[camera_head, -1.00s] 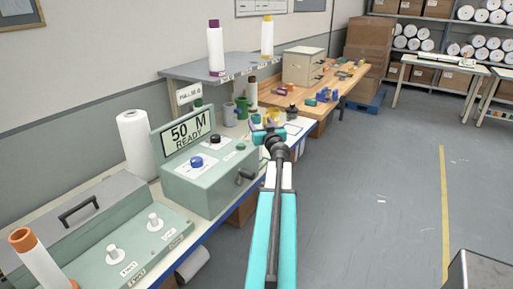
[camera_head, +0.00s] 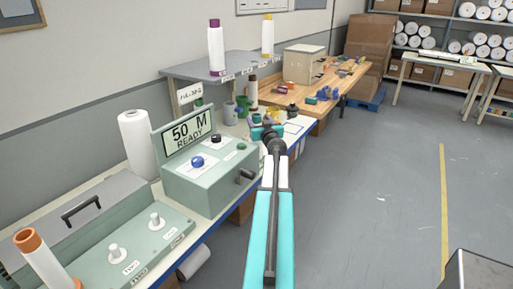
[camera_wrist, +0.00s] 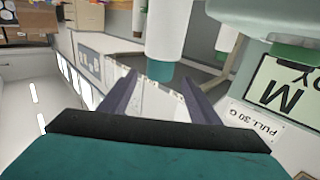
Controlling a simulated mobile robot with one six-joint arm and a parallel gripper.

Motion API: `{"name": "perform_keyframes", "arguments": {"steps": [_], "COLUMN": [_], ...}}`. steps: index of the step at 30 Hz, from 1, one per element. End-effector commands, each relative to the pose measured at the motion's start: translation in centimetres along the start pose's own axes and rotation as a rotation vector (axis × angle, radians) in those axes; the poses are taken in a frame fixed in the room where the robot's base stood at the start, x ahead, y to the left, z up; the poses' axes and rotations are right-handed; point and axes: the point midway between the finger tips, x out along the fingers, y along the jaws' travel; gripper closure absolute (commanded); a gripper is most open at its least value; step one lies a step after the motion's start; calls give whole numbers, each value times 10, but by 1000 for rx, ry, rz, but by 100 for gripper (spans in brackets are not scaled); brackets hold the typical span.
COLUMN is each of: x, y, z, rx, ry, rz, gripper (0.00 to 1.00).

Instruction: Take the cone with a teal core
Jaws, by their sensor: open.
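In the wrist view, a white cone with a teal core (camera_wrist: 160,72) shows between the fingers in the picture, its teal end toward me. I cannot tell how far beyond the fingertips it is. A second white cone with a greenish-teal end (camera_wrist: 227,38) is just right of it. My gripper (camera_wrist: 160,85) is open and empty, with a finger on each side. In the head view, my gripper (camera_head: 266,131) is over the bench past the machine. It and my arm hide the teal-cored cone there.
The pale green machine (camera_head: 205,180) reading "50 M READY" stands left of my arm. A raised grey shelf (camera_head: 225,67) holds a purple-ended cone (camera_head: 216,48) and a yellow-ended one (camera_head: 267,37). An orange-cored cone (camera_head: 45,262) is at lower left.

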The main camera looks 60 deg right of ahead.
Motion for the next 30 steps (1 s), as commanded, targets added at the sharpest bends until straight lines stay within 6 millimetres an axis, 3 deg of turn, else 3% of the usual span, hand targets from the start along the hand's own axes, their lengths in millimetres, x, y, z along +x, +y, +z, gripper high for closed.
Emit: {"name": "perform_keyframes", "arguments": {"steps": [15,30], "x": [42,44], "y": [2,3], "z": [2,4], "rx": [0,0], "ry": [-1,-1], "rz": [1,2], "gripper": [43,43]}}
